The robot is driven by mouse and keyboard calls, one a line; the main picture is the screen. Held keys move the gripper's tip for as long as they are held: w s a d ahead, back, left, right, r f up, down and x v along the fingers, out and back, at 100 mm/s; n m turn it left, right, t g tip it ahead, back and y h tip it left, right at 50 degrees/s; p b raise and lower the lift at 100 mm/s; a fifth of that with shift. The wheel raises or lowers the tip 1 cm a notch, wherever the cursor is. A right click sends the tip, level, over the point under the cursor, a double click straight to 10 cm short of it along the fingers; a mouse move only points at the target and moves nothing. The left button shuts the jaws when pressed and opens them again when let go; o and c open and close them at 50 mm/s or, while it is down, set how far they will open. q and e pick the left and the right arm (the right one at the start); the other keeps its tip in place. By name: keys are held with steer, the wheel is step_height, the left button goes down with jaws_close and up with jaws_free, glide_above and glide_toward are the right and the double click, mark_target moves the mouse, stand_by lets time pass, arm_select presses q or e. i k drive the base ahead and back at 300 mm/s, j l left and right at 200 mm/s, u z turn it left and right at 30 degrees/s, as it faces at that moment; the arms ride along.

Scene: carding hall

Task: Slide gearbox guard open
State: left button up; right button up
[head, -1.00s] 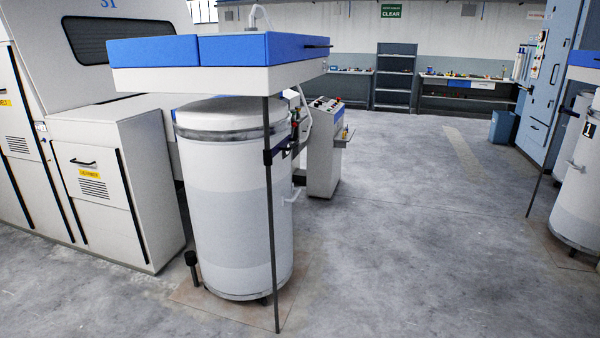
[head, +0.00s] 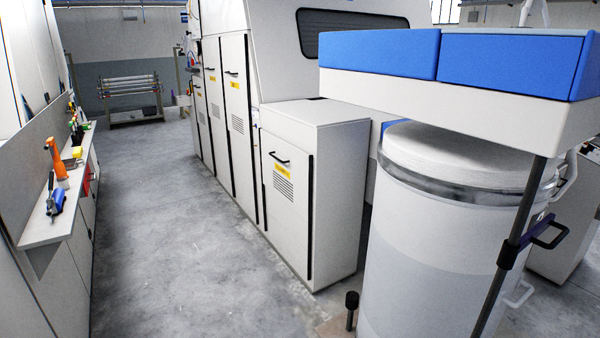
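A white carding machine (head: 275,30) stands in the middle of the view with a dark window in its upper casing. A low white cabinet (head: 288,232) projects from its near end. The cabinet's front has a black bar handle (head: 279,157), a yellow label and vent slots, and its panel looks shut. Taller white panels (head: 238,115) with black handles and yellow labels line the machine's long side and also look shut. The label text is too small to read, so I cannot tell which panel is the gearbox guard. Neither of my grippers is in view.
A large white can (head: 430,255) stands at the right under a blue-and-white overhanging head (head: 440,85) with a dark post. A narrow shelf (head: 42,222) with tools runs along the left. Clear concrete floor (head: 165,235) lies between the shelf and the machine.

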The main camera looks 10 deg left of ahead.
mark_target(286, 166)
steer(key=i+j+u, duration=0.15)
steer(key=i+u, duration=0.3)
steer(key=i+l+u, duration=0.1)
steer(key=i+u, duration=0.3)
steer(key=i, duration=0.25)
steer(key=i+j+z, duration=0.1)
steer(key=i+z, duration=0.25)
steer(key=i, duration=0.15)
steer(key=i+j+z, duration=0.2)
steer(key=i+z, duration=0.15)
steer(key=i, duration=0.15)
